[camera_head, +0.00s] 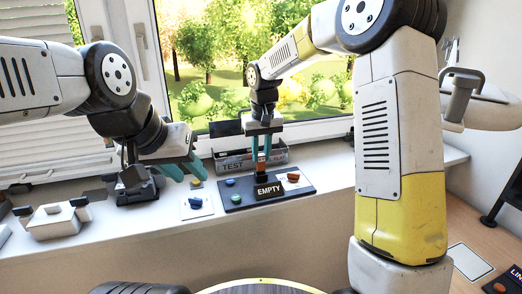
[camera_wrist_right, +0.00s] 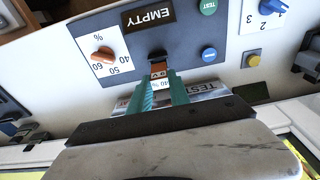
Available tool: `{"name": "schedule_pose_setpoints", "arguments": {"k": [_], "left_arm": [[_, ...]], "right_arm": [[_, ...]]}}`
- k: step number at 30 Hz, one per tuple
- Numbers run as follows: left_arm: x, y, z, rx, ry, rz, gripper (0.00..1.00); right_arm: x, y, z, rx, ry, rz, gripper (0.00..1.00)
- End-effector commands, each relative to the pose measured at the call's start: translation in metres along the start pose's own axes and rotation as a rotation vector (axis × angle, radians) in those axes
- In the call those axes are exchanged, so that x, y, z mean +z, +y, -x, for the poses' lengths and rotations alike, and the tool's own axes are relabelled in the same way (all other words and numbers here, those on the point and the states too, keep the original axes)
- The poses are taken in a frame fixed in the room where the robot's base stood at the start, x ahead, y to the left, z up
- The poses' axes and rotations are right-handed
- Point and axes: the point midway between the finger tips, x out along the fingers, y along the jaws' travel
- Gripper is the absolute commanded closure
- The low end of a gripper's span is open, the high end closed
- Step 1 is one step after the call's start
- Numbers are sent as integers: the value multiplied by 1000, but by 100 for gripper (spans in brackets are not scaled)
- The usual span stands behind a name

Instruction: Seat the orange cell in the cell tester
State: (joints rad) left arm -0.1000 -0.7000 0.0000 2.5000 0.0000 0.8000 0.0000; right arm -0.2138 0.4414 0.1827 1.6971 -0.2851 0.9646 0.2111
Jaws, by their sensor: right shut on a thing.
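The cell tester is a dark blue board (camera_head: 240,203) on the windowsill. Its sign (camera_head: 269,190) reads EMPTY, and the sign also shows in the right wrist view (camera_wrist_right: 148,14). A black holder (camera_wrist_right: 157,55) stands behind the sign. My right gripper (camera_head: 262,158) points down over the holder, shut on the orange cell (camera_wrist_right: 159,69). The cell is upright between the teal fingertips, its lower end close to the holder. I cannot tell whether it touches or is inside. My left gripper (camera_head: 184,169) is open and empty, to the left of the tester.
An orange knob (camera_head: 293,177), a green button (camera_head: 230,182) and a blue button (camera_head: 236,198) are on the board. A bin labelled TEST (camera_head: 232,167) stands behind it. A white plate with a blue knob (camera_head: 195,203) lies to the left. The window is behind.

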Motion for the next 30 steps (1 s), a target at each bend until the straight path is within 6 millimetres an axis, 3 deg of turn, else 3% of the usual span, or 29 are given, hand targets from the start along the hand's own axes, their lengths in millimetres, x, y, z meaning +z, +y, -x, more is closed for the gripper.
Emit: {"name": "schedule_pose_setpoints", "arguments": {"k": [30], "left_arm": [[0,0,0,0,0,0,64]], "right_arm": [[3,0,-25,0,-1,0,100]]}}
